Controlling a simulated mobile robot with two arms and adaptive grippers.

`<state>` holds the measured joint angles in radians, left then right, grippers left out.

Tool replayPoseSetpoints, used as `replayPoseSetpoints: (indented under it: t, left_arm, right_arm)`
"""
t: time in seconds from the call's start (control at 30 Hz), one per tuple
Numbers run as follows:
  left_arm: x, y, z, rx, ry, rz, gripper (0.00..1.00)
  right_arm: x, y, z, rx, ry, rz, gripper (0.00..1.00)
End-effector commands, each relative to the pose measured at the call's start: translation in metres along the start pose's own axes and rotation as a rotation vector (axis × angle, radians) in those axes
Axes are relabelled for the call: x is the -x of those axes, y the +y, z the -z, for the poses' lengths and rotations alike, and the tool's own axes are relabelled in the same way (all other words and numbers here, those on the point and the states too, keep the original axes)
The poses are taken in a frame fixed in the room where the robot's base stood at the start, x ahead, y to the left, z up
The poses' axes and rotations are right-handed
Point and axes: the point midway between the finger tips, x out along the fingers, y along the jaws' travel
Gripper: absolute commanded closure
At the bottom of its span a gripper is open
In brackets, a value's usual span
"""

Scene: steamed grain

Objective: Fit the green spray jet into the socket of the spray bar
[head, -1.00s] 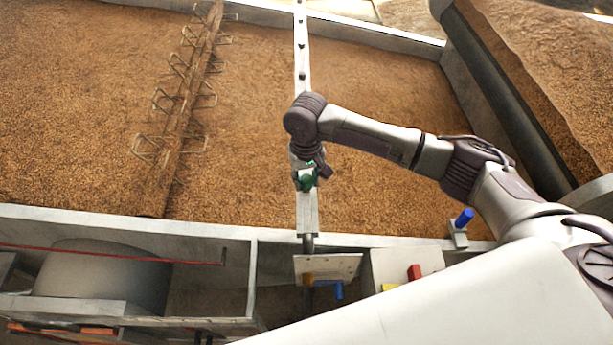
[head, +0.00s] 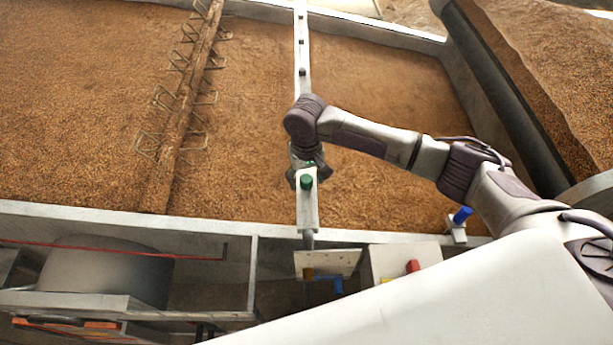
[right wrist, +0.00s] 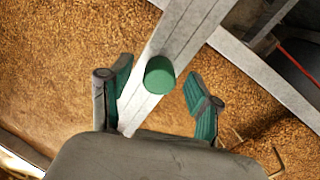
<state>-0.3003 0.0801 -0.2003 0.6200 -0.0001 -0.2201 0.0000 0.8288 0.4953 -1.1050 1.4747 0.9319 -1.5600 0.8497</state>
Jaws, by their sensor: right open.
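The green spray jet (head: 306,182) stands on the near part of the pale spray bar (head: 307,215). In the right wrist view the jet (right wrist: 159,75) shows as a short green cylinder on the bar (right wrist: 185,35). The socket is hidden under it, so I cannot tell how deep it sits. My right gripper (right wrist: 160,88) is open, its green-padded fingers on either side of the bar and apart from the jet. In the head view the right gripper (head: 306,170) is just beyond the jet, partly hidden by my wrist. My left gripper is not in view.
The bar spans a bed of brown grain (head: 390,95). A wooden beam with wire loops (head: 182,105) lies to the left. A blue jet (head: 461,216) stands on the near wall at right. A red piece (head: 413,266) sits on a pale box (head: 400,258). A small board (head: 328,264) is below the bar.

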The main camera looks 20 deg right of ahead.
Motion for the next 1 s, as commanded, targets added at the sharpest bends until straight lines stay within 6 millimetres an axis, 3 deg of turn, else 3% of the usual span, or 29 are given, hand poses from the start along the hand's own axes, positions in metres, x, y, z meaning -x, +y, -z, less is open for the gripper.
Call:
replayPoseSetpoints:
  t: [0.17,0.27,0.7,1.0]
  left_arm:
    - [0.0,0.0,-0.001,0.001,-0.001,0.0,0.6]
    - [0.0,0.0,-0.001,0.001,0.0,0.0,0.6]
    - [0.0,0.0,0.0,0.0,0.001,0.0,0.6]
    - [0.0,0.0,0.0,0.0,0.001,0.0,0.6]
  right_arm:
    - [0.005,0.0,0.0,0.0,0.001,0.0,0.38]
    - [0.018,0.0,0.001,0.001,0.003,0.001,0.38]
    - [0.104,0.0,0.001,0.001,0.003,0.001,0.38]
    - [0.12,0.0,0.0,0.0,0.0,0.0,0.38]
